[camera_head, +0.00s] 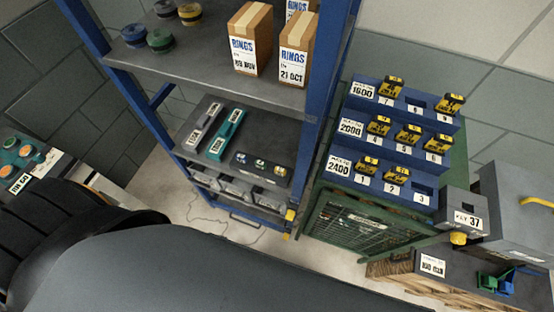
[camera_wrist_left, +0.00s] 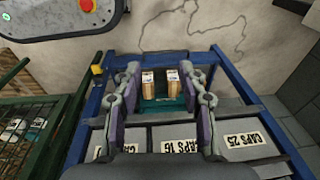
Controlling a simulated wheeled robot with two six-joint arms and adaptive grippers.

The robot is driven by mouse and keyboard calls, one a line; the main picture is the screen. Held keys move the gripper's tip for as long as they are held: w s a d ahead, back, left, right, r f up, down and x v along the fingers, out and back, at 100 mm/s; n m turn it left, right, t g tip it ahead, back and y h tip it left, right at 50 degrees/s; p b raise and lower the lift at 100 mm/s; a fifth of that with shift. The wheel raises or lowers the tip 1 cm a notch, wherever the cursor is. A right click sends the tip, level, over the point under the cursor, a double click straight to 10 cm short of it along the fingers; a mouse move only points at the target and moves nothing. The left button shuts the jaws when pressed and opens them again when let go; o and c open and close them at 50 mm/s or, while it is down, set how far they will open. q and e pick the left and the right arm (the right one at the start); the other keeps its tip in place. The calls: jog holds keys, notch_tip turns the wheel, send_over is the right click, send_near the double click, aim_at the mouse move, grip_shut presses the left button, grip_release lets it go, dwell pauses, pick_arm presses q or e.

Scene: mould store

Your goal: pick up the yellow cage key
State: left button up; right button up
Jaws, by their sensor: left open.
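In the head view a grey box labelled KEY 37 (camera_head: 462,213) sits at the right, by the corner of the green mesh cage (camera_head: 365,226). A small yellow piece (camera_head: 458,238) shows at its lower edge; it looks like the cage key, but its shape is too small to make out. In the left wrist view my left gripper (camera_wrist_left: 163,92) is open, its two fingers wide apart above the blue-framed rack. Nothing is held between them; two small boxes (camera_wrist_left: 161,78) show farther off in the gap. The key is not seen there. My right gripper is not in view.
A blue rack (camera_head: 205,70) holds ring cartons (camera_head: 250,40) and coloured discs. Stepped blue trays with yellow-black blocks (camera_head: 382,126) stand on the cage. A grey box with a yellow handle (camera_head: 537,202) is at far right. My dark arm fills the head view's foreground.

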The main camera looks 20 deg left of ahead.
pick_arm(q)
jog(key=w+r, duration=0.5)
jog(key=w, duration=0.1)
notch_tip(320, 180, up, 30)
jog(key=m+g+h, duration=0.2)
jog(key=m+h, duration=0.3)
jog(key=m, duration=1.3)
send_over(280, 169)
jog(key=a, duration=0.2)
jog(key=shift+s+a+f, duration=0.2)
jog(key=shift+s, duration=0.2)
jog(key=x, duration=0.2)
jog(key=w+x, duration=0.1)
jog(key=x, duration=0.1)
jog(key=shift+d+f+p, duration=0.1)
jog(key=shift+p, duration=0.25)
jog(key=shift+d+f, duration=0.2)
jog(key=shift+f, duration=0.3)
grip_shut()
